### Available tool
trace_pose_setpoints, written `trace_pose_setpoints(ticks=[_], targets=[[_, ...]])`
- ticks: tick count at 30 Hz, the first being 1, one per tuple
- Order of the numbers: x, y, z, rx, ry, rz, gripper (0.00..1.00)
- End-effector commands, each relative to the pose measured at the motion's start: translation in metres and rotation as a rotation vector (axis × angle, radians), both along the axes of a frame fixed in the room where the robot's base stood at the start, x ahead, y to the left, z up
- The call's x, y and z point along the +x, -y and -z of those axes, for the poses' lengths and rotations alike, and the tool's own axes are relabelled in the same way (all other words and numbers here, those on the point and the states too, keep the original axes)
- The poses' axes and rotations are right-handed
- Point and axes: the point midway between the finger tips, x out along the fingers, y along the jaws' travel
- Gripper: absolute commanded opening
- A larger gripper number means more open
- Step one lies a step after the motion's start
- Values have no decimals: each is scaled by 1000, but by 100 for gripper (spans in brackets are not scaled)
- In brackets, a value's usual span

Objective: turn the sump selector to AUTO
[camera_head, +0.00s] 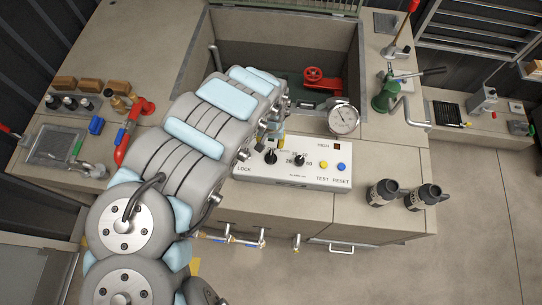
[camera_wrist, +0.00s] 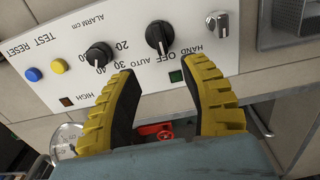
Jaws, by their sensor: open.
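The sump selector (camera_wrist: 159,36) is a black knob on the white panel, seen upside down in the wrist view. Its labels read AUTO, OFF and HAND from left to right, and its white mark appears to point at OFF. It also shows in the head view as the left black knob (camera_head: 270,157). My gripper (camera_wrist: 162,65) is open, with yellow ribbed fingers spread below the selector in the wrist view. They look apart from the knob, and nothing is between them. In the head view my arm hides most of the gripper.
The alarm knob (camera_wrist: 98,53) sits beside the selector, with yellow (camera_wrist: 60,66) and blue (camera_wrist: 33,74) buttons beyond. A green lamp (camera_wrist: 176,76) and a small metal lock (camera_wrist: 216,20) are close by. A round gauge (camera_head: 343,119) stands behind the panel; black bottles (camera_head: 382,193) are right.

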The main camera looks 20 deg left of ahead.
Motion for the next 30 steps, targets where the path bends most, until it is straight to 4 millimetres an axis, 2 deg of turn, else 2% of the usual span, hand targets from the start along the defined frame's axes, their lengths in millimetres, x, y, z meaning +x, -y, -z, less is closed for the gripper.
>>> trace_pose_setpoints(ticks=[1, 16, 30], targets=[[-1, 3, 10, -4, -4, 1, 46], [-1, 2, 64, -3, -2, 0, 46], [1, 2, 104, -5, 2, 1, 46]])
